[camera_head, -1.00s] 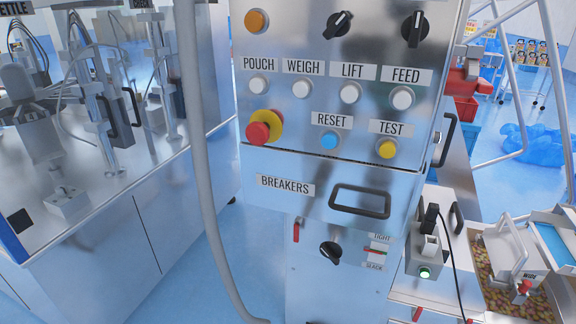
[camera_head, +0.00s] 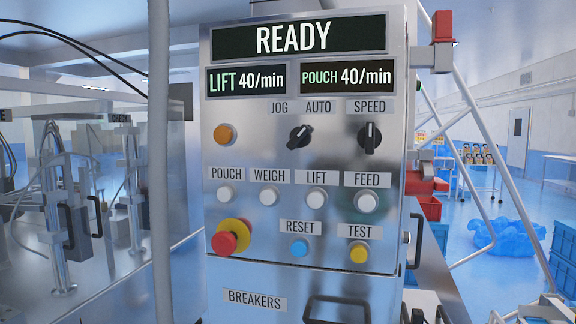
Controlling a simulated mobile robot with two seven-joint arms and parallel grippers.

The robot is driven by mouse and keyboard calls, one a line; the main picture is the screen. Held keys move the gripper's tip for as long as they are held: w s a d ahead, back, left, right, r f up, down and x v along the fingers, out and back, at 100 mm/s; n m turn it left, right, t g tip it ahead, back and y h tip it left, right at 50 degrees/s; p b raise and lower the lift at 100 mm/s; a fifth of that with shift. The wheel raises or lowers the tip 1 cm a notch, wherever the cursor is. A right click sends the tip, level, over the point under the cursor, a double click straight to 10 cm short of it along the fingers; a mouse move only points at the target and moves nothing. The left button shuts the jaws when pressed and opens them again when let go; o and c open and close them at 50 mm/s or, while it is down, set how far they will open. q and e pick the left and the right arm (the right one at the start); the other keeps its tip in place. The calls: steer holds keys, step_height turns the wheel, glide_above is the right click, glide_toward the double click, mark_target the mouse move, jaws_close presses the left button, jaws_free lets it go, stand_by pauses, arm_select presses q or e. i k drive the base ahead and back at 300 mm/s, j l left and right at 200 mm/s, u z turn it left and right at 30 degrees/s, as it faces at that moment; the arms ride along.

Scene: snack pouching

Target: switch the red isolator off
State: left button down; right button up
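No part labelled isolator can be read in view. A red block-like part (camera_head: 424,182) sits at the right side edge of the control cabinet (camera_head: 274,205), partly hidden by the cabinet's edge. Another red part (camera_head: 442,26) sits higher at the same side, near the top corner. I cannot tell which of these is the isolator, or its position. A red mushroom button (camera_head: 223,243) with a yellow collar is at the panel's lower left. The upper display (camera_head: 292,39) reads READY. Neither of my grippers is in view.
The panel holds knobs, POUCH, WEIGH, LIFT and FEED buttons, a blue RESET button (camera_head: 299,249) and a yellow TEST button (camera_head: 359,252). A BREAKERS drawer with a dark handle (camera_head: 337,308) is below. A grey vertical pipe (camera_head: 160,150) stands at left; slanted bars (camera_head: 470,110) stand at right.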

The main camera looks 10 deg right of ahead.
mark_target(422, 182)
steer(key=k+l, duration=0.15)
steer(key=l, duration=0.25)
steer(key=k+l+z, duration=0.1)
steer(key=l, duration=0.3)
steer(key=k+l, duration=0.1)
steer(key=l, duration=0.3)
steer(key=k+l, duration=0.15)
steer(key=l, duration=0.25)
steer(key=z, duration=0.05)
